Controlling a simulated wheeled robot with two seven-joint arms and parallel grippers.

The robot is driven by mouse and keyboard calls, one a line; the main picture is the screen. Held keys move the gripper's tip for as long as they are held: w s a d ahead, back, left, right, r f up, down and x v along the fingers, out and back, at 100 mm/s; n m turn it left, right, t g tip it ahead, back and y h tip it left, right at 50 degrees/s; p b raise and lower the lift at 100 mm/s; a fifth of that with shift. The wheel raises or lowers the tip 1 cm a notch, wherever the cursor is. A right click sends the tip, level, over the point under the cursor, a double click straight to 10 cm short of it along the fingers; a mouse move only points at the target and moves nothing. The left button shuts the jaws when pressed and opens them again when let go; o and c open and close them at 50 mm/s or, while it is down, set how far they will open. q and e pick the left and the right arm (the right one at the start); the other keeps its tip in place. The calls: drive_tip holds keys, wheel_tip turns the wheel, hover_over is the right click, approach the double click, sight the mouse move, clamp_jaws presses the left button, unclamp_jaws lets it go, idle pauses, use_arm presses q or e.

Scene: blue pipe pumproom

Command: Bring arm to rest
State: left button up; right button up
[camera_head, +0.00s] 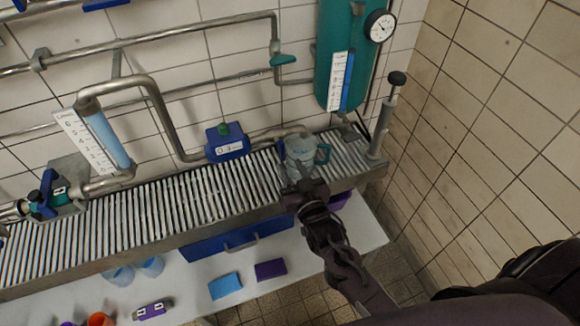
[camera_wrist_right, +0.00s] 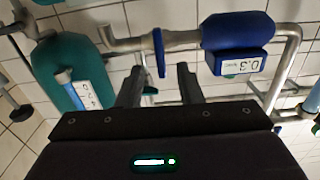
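My left gripper is not in view.
A blue meter box (camera_head: 226,143) reading 0.3 is left of the jug. A teal tank (camera_head: 339,60) with a gauge hangs behind. A metal hand pump (camera_head: 384,118) is at the shelf's right end. Below are blue (camera_head: 225,286) and purple (camera_head: 270,270) blocks on a white surface.

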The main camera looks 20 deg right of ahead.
idle(0.3)
drive_tip(key=s+d+f+n+g, duration=0.1)
drive_tip(key=s+f+g, duration=0.4)
drive_tip(key=f, duration=1)
drive_tip(key=s+f+n+g, duration=0.1)
drive_tip(key=s+f+g, duration=0.2)
drive_tip(key=s+f, duration=0.85)
drive_tip(key=s+d+f+g, duration=0.2)
drive_tip(key=s+f+g, duration=0.2)
drive_tip(key=s+f, duration=0.6)
drive_tip(key=s+d+f+g, duration=0.2)
drive_tip(key=s+f+g, duration=0.3)
drive_tip(key=s+f, duration=0.5)
drive_tip(key=s, duration=0.5)
drive_tip(key=shift+s+d+f+h, duration=0.2)
drive_tip(key=shift+s+f+h, duration=0.1)
drive_tip(key=shift+f, duration=0.05)
drive_tip(key=shift+w, duration=0.1)
